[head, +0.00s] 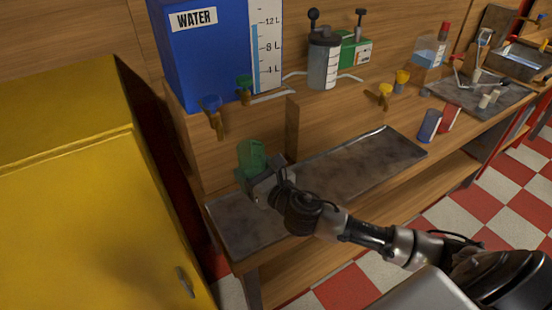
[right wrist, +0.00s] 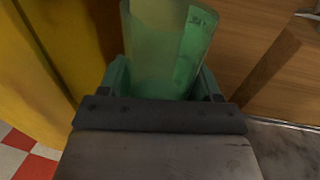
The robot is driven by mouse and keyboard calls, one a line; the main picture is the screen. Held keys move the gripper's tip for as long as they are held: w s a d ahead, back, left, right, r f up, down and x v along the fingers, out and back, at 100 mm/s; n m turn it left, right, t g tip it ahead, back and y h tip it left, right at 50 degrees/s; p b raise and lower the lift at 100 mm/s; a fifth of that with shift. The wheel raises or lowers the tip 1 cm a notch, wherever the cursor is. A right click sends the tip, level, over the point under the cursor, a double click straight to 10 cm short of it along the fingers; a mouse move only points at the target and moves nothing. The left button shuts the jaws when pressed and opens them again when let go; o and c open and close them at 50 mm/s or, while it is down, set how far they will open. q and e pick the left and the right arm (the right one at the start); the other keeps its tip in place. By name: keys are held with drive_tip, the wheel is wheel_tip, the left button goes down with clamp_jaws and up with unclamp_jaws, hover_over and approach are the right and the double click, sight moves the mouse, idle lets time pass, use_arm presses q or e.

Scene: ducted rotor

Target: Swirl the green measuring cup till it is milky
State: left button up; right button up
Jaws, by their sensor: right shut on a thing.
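The green measuring cup (head: 251,155) is a translucent green cup above the left end of the metal tray in the head view. My right gripper (head: 252,176) is shut on it, with a finger on each side. In the right wrist view the cup (right wrist: 165,50) stands between the fingers of the gripper (right wrist: 165,82), with a lighter marked strip on its right side. Its contents cannot be made out clearly. My left gripper is not in view.
A metal tray (head: 350,172) lies on the wooden bench under the cup. A blue water tank (head: 215,60) with taps stands behind. A yellow cabinet (head: 80,200) stands close on the left. A blue can (head: 429,125) and a red can (head: 450,117) stand right of the tray.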

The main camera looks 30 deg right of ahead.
drive_tip(key=d, duration=0.6)
drive_tip(key=a, duration=0.5)
drive_tip(key=shift+w+a+r, duration=0.15)
drive_tip(key=shift+r, duration=0.1)
drive_tip(key=shift+a+f, duration=0.1)
drive_tip(key=shift+f, duration=0.1)
drive_tip(key=d, duration=0.5)
drive_tip(key=shift+d, duration=0.15)
